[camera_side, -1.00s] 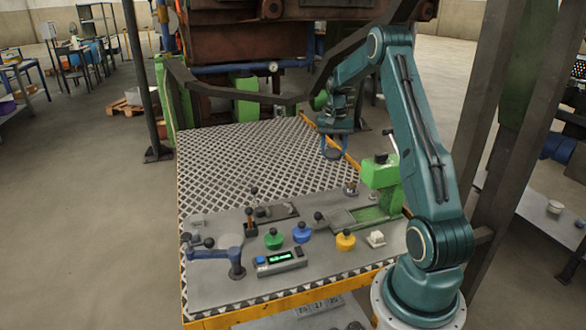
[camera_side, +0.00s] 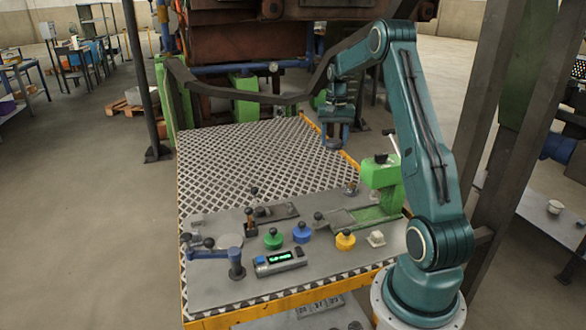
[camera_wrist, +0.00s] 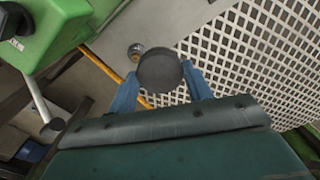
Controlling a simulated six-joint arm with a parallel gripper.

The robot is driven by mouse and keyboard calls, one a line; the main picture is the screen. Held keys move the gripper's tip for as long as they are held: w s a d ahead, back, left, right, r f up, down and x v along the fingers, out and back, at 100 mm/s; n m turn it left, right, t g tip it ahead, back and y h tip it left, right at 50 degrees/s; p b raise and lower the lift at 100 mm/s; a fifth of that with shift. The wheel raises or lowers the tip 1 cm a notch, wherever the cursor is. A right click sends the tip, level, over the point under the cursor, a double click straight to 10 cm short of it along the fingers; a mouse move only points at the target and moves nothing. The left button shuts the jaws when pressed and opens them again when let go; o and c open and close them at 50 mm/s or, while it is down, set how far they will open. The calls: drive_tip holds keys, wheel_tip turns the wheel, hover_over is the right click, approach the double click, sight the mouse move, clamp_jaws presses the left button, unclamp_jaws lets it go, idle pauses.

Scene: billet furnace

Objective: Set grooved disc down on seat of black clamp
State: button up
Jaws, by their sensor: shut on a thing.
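My gripper (camera_side: 335,138) hangs above the far right part of the table, near its yellow edge. It is shut on the dark round grooved disc (camera_wrist: 160,71), which sits between the blue fingers in the wrist view. No groove can be made out on the disc's face. The disc is held clear of the table. A dark plate with a black-knobbed lever (camera_side: 276,211), perhaps the black clamp, lies in the middle of the table in the side view. Its seat is too small to make out.
A green press (camera_side: 381,174) stands right of the gripper. Green (camera_side: 273,240), blue (camera_side: 301,233) and yellow (camera_side: 345,241) knobbed pieces stand at the front. A blue lever clamp (camera_side: 236,265) is front left. The white lattice surface (camera_side: 240,155) is clear at the back.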

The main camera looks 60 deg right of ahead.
sight(280, 211)
drive_tip(key=shift+w, duration=0.1)
drive_tip(key=shift+w+a+r+m, duration=0.1)
drive_tip(key=shift+w+a+m, duration=0.7)
drive_tip(key=w+a+r+m, duration=0.1)
drive_tip(key=w+a+m, duration=0.9)
drive_tip(key=a, duration=0.3)
drive_tip(key=shift+w+a+m, duration=0.15)
drive_tip(key=shift+a+m, duration=0.15)
drive_tip(key=shift+m, duration=0.6)
wheel_tip(280, 211, down, 20)
drive_tip(key=shift+f, duration=0.1)
drive_tip(key=o, duration=1.3)
drive_tip(key=shift+f, duration=0.1)
